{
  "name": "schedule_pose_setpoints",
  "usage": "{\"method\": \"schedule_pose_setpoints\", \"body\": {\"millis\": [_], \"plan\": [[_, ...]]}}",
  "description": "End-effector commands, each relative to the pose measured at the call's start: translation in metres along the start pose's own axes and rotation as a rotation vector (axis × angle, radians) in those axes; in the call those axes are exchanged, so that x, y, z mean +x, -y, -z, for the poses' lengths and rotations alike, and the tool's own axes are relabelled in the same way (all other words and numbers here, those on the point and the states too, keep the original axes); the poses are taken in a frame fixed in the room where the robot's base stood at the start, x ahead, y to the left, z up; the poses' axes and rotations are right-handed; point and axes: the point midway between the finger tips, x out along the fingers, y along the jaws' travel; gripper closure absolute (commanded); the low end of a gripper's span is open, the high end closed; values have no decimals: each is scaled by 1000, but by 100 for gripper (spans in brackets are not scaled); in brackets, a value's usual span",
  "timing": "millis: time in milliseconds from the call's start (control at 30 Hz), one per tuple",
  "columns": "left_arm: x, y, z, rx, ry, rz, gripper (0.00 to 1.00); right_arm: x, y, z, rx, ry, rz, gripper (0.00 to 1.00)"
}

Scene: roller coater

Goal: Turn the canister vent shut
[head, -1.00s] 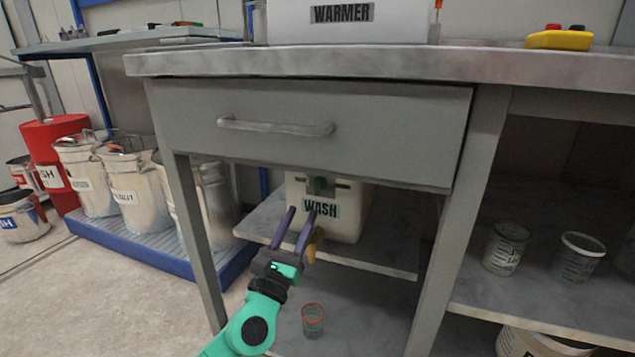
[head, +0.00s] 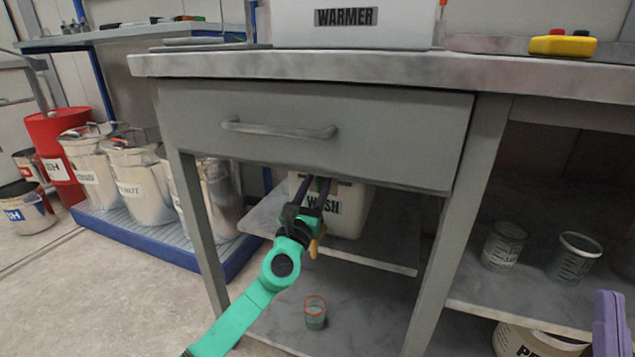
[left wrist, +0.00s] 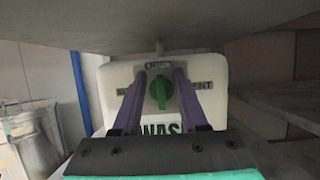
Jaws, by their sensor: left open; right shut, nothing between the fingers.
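The white canister (head: 352,215) labelled WASH stands on the shelf under the drawer. Its green vent knob (left wrist: 160,92) shows in the left wrist view, its handle roughly upright. My left gripper (head: 318,184) reaches in under the drawer to the canister's front. In the left wrist view its two purple fingers (left wrist: 160,76) are open, one on each side of the knob; I cannot tell whether they touch it. The knob is hidden behind the gripper in the head view. My right gripper (head: 610,322) shows only partly at the lower right edge, shut and away from the canister.
The drawer (head: 310,140) hangs close above my left gripper. Table legs (head: 196,225) stand on both sides of the shelf (head: 385,262). A small red-rimmed cup (head: 315,312) stands on the lower shelf.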

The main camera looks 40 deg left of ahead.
Motion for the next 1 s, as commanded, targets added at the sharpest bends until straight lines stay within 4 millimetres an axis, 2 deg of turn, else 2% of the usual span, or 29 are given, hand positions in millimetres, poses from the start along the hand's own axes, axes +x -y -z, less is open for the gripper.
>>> {"method": "schedule_pose_setpoints", "body": {"millis": [100, 133, 200, 233, 767, 867, 1000], "plan": [[0, 0, 0, 0, 0, 0, 57, 0, 0, 0, 0, 0, 0, 100], [0, 0, 0, 0, 0, 0, 65, 0, 0, 0, 0, 0, 0, 100], [0, 0, 0, 0, 0, 0, 92, 0, 0, 0, 0, -1, 0, 100], [0, 0, 0, 0, 0, 0, 100, 0, 0, 0, 0, -1, 0, 100], [-1, 0, 2, -49, -6, -18, 100, 0, -1, -2, 5, 9, -3, 100], [-1, 0, 3, -94, -7, -36, 100, -3, -1, -9, 12, 33, -8, 100], [-1, -1, 3, -181, -8, -72, 100, -14, -1, -28, 27, 101, -19, 100]]}}
